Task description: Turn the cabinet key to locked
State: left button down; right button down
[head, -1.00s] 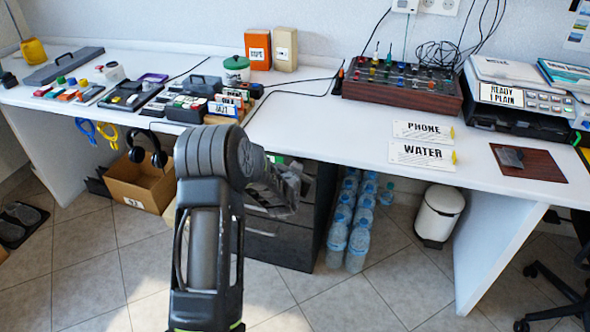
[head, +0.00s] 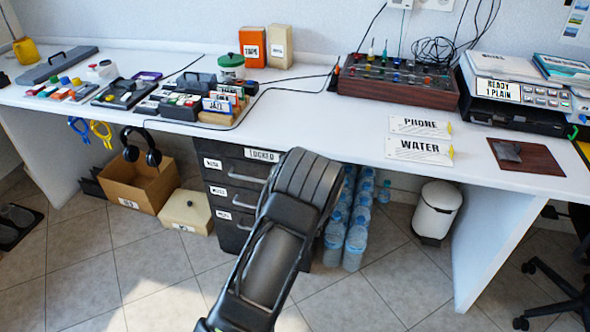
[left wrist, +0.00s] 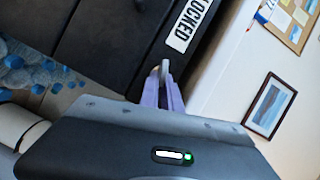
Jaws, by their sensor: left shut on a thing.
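The dark drawer cabinet (head: 228,215) stands under the white desk. A white label reading LOCKED (head: 263,155) is on its top edge; the label also shows in the left wrist view (left wrist: 191,24). In the head view my left arm covers the cabinet's right part and hides its own gripper. In the left wrist view my left gripper (left wrist: 163,90) is at the cabinet front beside the label, shut on a small pale piece, the key (left wrist: 165,70). The fingers hide most of the key, and its turn angle is hard to tell. My right gripper is not in view.
Water bottles (head: 346,235) stand right of the cabinet and a white bin (head: 437,210) farther right. A cardboard box (head: 135,185) with headphones and a beige box (head: 187,211) sit to the left. The desk's front edge is above my arm.

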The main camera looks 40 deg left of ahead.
pick_arm(q)
jog(key=shift+f+m+t+y+b, duration=0.15)
jog(key=shift+m+t+y+b, duration=0.15)
jog(key=shift+m, duration=0.4)
jog(key=shift+f+m+t+y+b, duration=0.1)
jog(key=shift+f+m+y+b, duration=0.1)
jog(key=shift+m+b, duration=0.35)
jog(key=shift+r+m, duration=0.1)
jog(key=shift+m, duration=0.15)
jog(key=c, duration=1.6)
grip_release()
jog(key=shift+o, duration=0.2)
jog(key=shift+d, duration=0.15)
jog(key=p+v, duration=0.1)
jog(key=v, duration=0.6)
jog(key=shift+s+d, duration=0.15)
jog(key=shift+s, duration=0.15)
